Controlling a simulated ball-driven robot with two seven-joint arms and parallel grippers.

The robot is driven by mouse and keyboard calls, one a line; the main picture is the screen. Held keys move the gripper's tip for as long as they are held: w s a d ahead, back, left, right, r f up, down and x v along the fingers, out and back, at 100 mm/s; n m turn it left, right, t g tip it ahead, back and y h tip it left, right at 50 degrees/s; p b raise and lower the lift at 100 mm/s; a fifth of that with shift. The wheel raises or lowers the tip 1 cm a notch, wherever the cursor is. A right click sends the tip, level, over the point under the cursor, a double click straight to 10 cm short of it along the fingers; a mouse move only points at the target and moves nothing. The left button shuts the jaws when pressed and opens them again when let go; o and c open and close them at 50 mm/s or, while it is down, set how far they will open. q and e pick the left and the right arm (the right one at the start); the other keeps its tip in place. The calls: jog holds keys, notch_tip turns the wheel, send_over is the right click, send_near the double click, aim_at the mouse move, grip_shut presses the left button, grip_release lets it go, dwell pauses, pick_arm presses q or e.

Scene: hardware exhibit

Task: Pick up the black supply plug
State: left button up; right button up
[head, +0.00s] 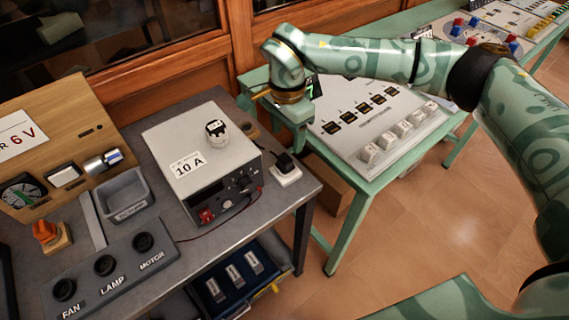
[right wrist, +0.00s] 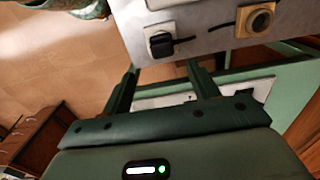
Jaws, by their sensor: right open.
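The black supply plug (head: 285,162) sits on a small white socket block (head: 287,178) at the right edge of the grey bench, beside the grey power unit. In the right wrist view the plug (right wrist: 161,45) lies just beyond my fingertips, roughly between them, with a dark cable running off to the right. My right gripper (head: 298,138) is open and empty, above and behind the plug in the head view; it also shows in the right wrist view (right wrist: 163,68). The plug is apart from the fingers. My left gripper is not in view.
The power unit (head: 200,148) marked 10 A stands left of the plug. A green table (head: 345,222) with a switch panel (head: 378,125) stands to the right. A grey tray (head: 124,196) is farther left.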

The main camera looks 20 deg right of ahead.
aim_at(285, 158)
notch_tip(285, 158, down, 3)
jog(key=shift+r, duration=0.15)
jog(key=f+b, duration=0.1)
jog(key=f, duration=0.1)
jog(key=f+b, duration=0.1)
jog(key=f, duration=0.2)
jog(key=shift+w+a, duration=0.15)
jog(key=shift+w, duration=0.05)
jog(key=c, duration=1.1)
